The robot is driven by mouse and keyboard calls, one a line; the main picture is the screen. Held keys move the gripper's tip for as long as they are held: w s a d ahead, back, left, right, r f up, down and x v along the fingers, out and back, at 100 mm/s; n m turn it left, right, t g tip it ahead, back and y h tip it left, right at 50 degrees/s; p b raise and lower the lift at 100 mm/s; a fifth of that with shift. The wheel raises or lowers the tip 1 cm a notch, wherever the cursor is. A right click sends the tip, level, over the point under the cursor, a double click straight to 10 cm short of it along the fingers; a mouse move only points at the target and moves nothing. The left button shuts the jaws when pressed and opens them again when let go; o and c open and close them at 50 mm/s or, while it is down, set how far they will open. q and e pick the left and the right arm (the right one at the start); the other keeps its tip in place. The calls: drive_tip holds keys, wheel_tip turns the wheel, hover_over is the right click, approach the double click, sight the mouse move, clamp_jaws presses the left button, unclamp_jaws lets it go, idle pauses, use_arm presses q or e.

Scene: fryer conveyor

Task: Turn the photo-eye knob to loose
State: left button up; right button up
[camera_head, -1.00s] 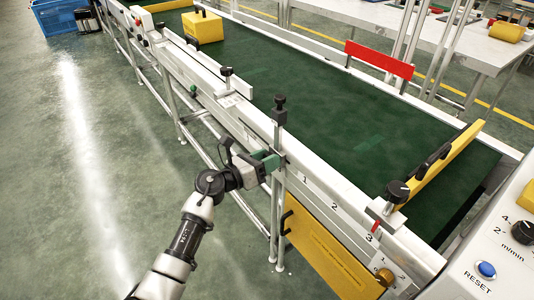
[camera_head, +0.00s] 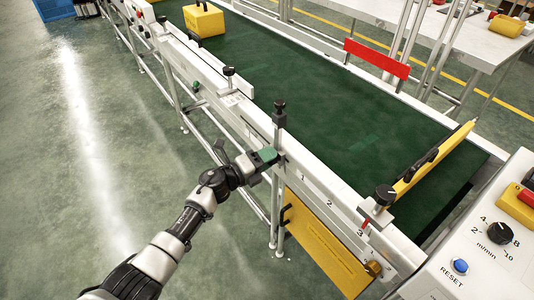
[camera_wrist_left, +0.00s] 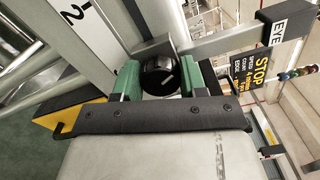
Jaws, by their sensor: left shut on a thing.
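My left gripper (camera_head: 267,156) reaches the near side rail of the conveyor, at the post with a black top knob (camera_head: 279,106). In the left wrist view its green fingers stand on both sides of a round black knob (camera_wrist_left: 160,75) with a pale pointer mark, and they are shut on it. A bracket beside the knob carries a partly hidden label ending in "EYE" (camera_wrist_left: 289,28). The head view hides the gripped knob behind the gripper. My right gripper is not in view.
The green belt (camera_head: 310,100) carries a yellow box (camera_head: 204,20) at the far end. A yellow diverter arm (camera_head: 432,158), a numbered rail and a control panel (camera_head: 490,250) lie to the right. A yellow panel (camera_head: 325,245) hangs under the rail. Open floor lies left.

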use_arm(q)
drive_tip(key=shift+f+n+p, duration=0.1)
drive_tip(key=shift+n+p, duration=0.5)
drive_tip(key=shift+n, duration=1.1)
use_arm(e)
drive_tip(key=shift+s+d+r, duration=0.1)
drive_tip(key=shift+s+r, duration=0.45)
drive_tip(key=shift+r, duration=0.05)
use_arm(q)
drive_tip(key=o, duration=0.9)
drive_tip(key=p+v, duration=0.1)
drive_tip(key=v, duration=1)
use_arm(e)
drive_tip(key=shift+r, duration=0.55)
